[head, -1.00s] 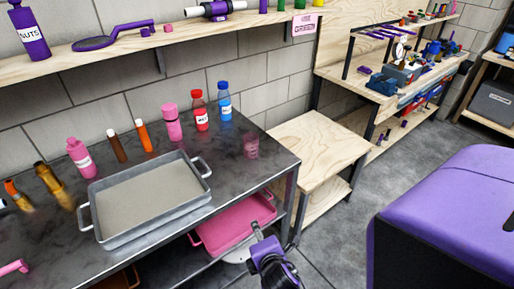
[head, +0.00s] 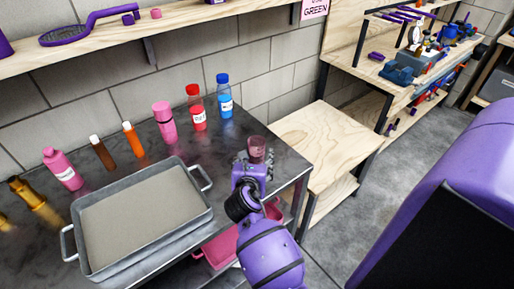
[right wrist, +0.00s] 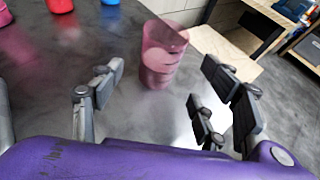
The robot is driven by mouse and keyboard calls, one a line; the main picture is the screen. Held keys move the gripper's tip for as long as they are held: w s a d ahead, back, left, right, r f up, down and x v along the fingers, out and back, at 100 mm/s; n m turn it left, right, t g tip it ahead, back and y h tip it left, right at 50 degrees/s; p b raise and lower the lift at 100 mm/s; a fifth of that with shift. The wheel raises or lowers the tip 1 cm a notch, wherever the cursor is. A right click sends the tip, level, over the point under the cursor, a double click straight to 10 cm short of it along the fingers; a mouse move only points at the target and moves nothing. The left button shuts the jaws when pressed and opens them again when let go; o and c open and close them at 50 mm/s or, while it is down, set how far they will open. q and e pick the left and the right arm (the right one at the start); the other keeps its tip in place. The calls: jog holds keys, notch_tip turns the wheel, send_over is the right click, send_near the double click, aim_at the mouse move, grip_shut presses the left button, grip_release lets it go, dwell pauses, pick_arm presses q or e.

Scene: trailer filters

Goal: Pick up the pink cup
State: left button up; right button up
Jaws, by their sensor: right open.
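The pink cup (head: 257,147) is translucent and stands upright on the dark table near its right end. It also shows in the right wrist view (right wrist: 161,55), ahead of the fingers and roughly between them. My right gripper (head: 249,166) is just in front of the cup in the head view and covers its lower part. In the right wrist view my right gripper (right wrist: 165,98) has its fingers spread wide, with nothing between the pads; the cup is a little beyond them. My left gripper is not in view.
A metal tray (head: 88,262) lies on the dark table (head: 190,158) left of my right arm. A pink bottle (head: 165,122), a red bottle (head: 196,108) and a blue bottle (head: 224,95) stand behind it. A wooden table (head: 318,140) is to the right.

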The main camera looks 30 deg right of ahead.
aim_at(256, 156)
jog(key=x, duration=0.6)
jog(key=shift+w+d+f, duration=0.1)
jog(key=shift+f, duration=0.15)
jog(key=c, duration=1.3)
